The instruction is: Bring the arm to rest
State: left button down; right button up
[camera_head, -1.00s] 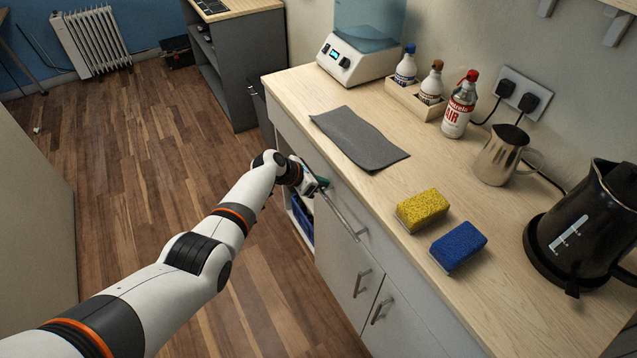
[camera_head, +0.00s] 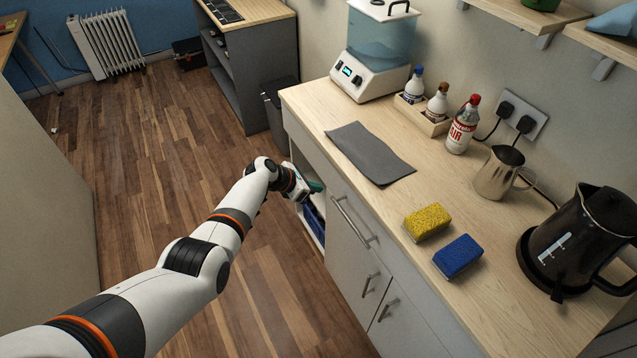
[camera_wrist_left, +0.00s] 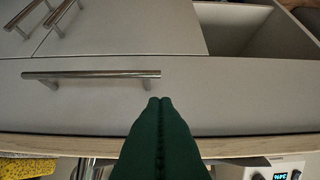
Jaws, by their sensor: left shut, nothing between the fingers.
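My left arm comes in from the left in the head view. Its gripper (camera_head: 314,187) is beside the cabinet front, near the open shelf bay at the cabinet's far end. In the left wrist view the green fingers (camera_wrist_left: 160,115) are pressed together with nothing between them. They point toward the drawer front (camera_wrist_left: 230,90), and its bar handle (camera_wrist_left: 90,74) lies to the left of the fingertips. The drawer's handle also shows in the head view (camera_head: 352,222), apart from the gripper. My right gripper is not in view.
The worktop (camera_head: 310,98) holds a grey cloth (camera_head: 370,152), a yellow sponge (camera_head: 427,221), a blue sponge (camera_head: 458,256), a black kettle (camera_head: 575,240), a metal jug (camera_head: 497,172) and several bottles. A blue crate (camera_head: 314,222) sits in the bay. The wooden floor (camera_head: 150,150) on the left is open.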

pick_arm(q)
jog(key=s+a+f+m+g+y, duration=0.15)
jog(key=s+a+f+m, duration=0.35)
jog(key=s+f, duration=0.7)
jog(key=s+a+f+m+g+y, duration=0.1)
jog(key=s+a+f+m+y, duration=0.3)
jog(key=s+f, duration=0.8)
jog(key=s+a+f+m, duration=0.2)
jog(key=s+m, duration=0.4)
jog(key=s, duration=0.5)
jog(key=s+a+f+m+g+y, duration=0.1)
jog(key=s+a+f+m, duration=0.2)
jog(key=s, duration=0.9)
jog(key=s+a+f+m+y, duration=0.1)
jog(key=s+a+f+m, duration=0.2)
jog(key=s+m, duration=0.6)
jog(key=s+f, duration=0.2)
jog(key=s, duration=0.1)
jog(key=shift+s+f+g, duration=0.25)
jog(key=shift+f+g, duration=0.05)
jog(key=shift+g, duration=0.05)
